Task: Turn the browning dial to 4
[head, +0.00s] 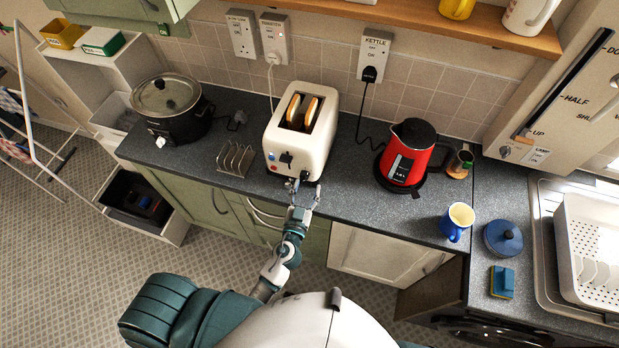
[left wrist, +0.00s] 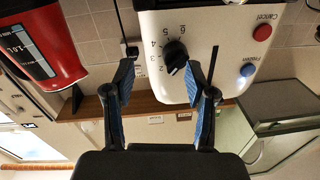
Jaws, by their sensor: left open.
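The cream toaster (head: 301,132) stands on the dark counter with two slices of bread in its slots. Its front shows closely in the left wrist view (left wrist: 207,32), where the black browning dial (left wrist: 175,55) sits beside printed numbers up to 6. A light mark shows near the dial's lower edge, by the low numbers; its exact setting is hard to read. My left gripper (head: 303,187) is in front of the toaster's lower front. In the left wrist view its blue-padded fingers (left wrist: 160,84) are open, one on either side of the dial. Contact cannot be told. My right gripper is not in view.
A red kettle (head: 408,154) stands right of the toaster and a toast rack (head: 236,159) left of it. A slow cooker (head: 170,108) is farther left. A blue mug (head: 457,221) is near the counter's front edge.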

